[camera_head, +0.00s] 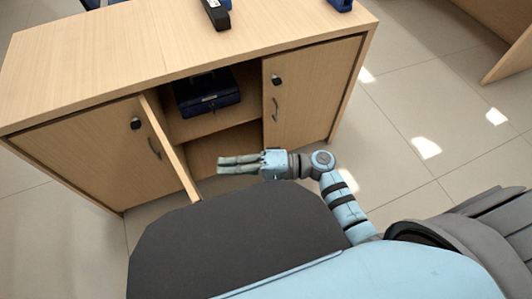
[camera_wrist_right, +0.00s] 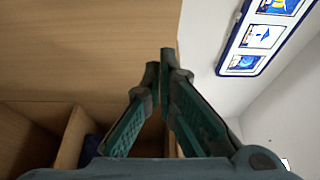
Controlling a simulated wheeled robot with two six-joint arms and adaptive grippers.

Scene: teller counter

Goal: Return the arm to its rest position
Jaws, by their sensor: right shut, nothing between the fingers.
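My right gripper (camera_head: 222,165) is in front of the wooden counter cabinet, pointing left in the head view. Its fingers are shut and empty, and it is apart from the cabinet's contents. In the right wrist view the two green fingers (camera_wrist_right: 165,62) meet at their tips with nothing between them. My right arm (camera_head: 340,195) reaches from the lower right, bent at the elbow. My left gripper is not in view.
The wooden counter (camera_head: 130,45) has an open middle compartment with a dark blue box (camera_head: 206,92) on its shelf. One door (camera_head: 168,145) stands ajar, near my gripper. The right door (camera_head: 315,90) is shut. Tiled floor (camera_head: 420,120) to the right is clear. A framed poster (camera_wrist_right: 262,35) hangs on the wall.

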